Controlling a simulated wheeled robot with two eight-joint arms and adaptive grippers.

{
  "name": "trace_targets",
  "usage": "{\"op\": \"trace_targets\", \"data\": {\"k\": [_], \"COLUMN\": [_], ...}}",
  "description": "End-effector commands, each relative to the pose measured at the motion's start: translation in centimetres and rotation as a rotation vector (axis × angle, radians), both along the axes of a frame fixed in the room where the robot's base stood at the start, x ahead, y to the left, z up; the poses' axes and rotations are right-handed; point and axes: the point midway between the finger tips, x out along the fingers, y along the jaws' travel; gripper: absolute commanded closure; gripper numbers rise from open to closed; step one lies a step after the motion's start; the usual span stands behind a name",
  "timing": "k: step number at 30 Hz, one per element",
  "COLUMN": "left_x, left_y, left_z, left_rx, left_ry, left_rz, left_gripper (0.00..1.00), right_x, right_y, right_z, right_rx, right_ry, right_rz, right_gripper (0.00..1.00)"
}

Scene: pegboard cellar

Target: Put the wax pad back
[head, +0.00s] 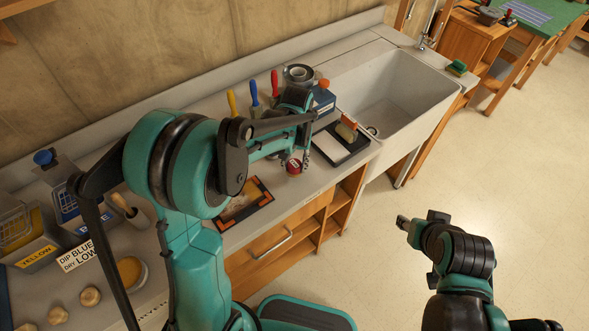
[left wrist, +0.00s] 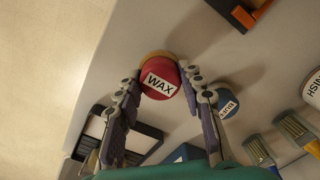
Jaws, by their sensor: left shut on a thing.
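The wax pad (head: 293,166) is a round red pad with a tan rim. In the left wrist view, the wax pad (left wrist: 159,84) shows a white WAX label. My left gripper (left wrist: 161,76) has a finger on each side of it and is shut on it. In the head view, my left gripper (head: 291,158) is over the front part of the bench, partly hidden by its own arm. My right gripper (head: 403,222) is over open floor, away from the bench; its jaws are not clear.
A black tray with a pale block (head: 346,149) lies right of the wax pad, before the sink (head: 385,100). An orange-and-black frame (head: 243,203) lies left. A blue round pad (left wrist: 228,103) is close beside my left gripper. Brushes stand behind. The floor at right is clear.

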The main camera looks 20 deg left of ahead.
Motion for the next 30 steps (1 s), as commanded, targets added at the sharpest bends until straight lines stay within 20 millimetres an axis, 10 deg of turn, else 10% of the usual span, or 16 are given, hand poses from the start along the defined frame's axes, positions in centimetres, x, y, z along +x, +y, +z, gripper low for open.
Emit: {"op": "trace_targets", "data": {"k": [13, 14, 16, 30], "left_x": [0.0, 0.0, 0.0, 0.0], "left_y": [0.0, 0.0, 0.0, -0.1], "left_z": [-2.5, -2.5, -2.5, -0.8], "left_rx": [0.0, 0.0, 0.0, 0.0], "left_ry": [0.0, 0.0, 0.0, 0.0], "left_rz": [0.0, 0.0, 0.0, 0.0], "left_gripper": [1.0, 0.57, 0.39, 0.39], "right_x": [0.0, 0.0, 0.0, 0.0], "right_y": [0.0, 0.0, 0.0, 0.0], "right_z": [-1.1, -1.0, -1.0, -0.3], "right_rx": [0.0, 0.0, 0.0, 0.0], "right_ry": [0.0, 0.0, 0.0, 0.0], "right_rz": [0.0, 0.0, 0.0, 0.0], "right_gripper": [0.6, 0.6, 0.6, 0.6]}}
